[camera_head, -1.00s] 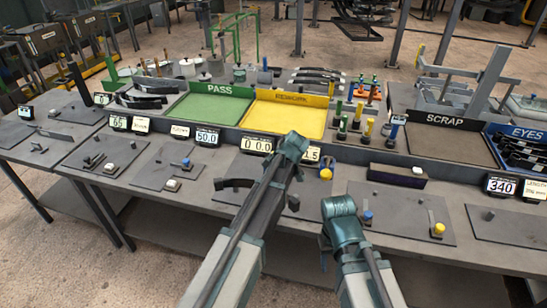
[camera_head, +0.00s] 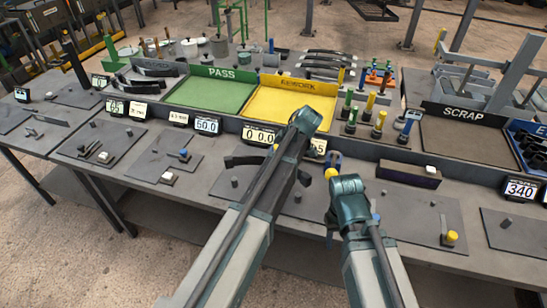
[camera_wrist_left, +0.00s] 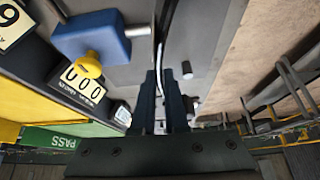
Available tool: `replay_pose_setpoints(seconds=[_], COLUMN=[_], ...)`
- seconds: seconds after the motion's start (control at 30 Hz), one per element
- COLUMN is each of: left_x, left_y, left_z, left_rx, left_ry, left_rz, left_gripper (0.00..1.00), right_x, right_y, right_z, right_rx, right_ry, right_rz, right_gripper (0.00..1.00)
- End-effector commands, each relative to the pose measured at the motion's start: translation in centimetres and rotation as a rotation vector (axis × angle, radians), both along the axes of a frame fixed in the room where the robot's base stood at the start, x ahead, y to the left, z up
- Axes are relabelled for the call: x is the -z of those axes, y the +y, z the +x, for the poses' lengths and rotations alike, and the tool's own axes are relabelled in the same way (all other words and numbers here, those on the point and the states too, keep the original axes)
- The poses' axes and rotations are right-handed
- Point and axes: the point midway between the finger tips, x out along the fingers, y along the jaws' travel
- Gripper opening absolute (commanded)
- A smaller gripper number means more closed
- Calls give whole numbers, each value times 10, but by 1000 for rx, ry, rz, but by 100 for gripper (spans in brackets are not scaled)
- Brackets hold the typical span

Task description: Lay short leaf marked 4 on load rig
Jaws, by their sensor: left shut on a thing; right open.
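A dark, slightly curved leaf (camera_head: 245,161) sticks out on both sides of my left forearm. Its mark is not readable. My left gripper is hidden behind that forearm in the head view. In the left wrist view my left gripper (camera_wrist_left: 165,95) is shut on the leaf, seen as a thin strip (camera_wrist_left: 160,52) between its fingers. The load rig's display (camera_head: 260,135) reads 000, and a blue block (camera_wrist_left: 92,36) with a yellow knob (camera_wrist_left: 89,66) stands beside it. My right gripper (camera_head: 329,236) shows only partly below its arm and is empty.
The green PASS tray (camera_head: 212,92) and yellow REWORK tray (camera_head: 290,106) lie behind the displays. The SCRAP tray (camera_head: 470,143) is at right. Several coloured gauges (camera_head: 379,123) stand behind the low ledge. Flat plates with small pegs cover the front bench.

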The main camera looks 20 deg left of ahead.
Motion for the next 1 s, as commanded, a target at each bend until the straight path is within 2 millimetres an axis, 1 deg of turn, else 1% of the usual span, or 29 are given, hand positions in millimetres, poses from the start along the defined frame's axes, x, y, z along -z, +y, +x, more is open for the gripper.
replay_pose_setpoints(seconds=[0.27,0.7,0.83,1.0], left_x=[22,65,75,80], left_y=[0,0,0,0], left_z=[0,0,0,0], left_rx=[0,0,0,0], left_ry=[0,0,0,0], left_rz=[2,2,2,2], left_gripper=[0,0,0,0], right_x=[22,66,75,80], right_y=[0,0,0,0], right_z=[0,0,0,0], right_rx=[0,0,0,0], right_ry=[0,0,0,0], right_rz=[0,0,0,0], right_gripper=[50,50,50,50])
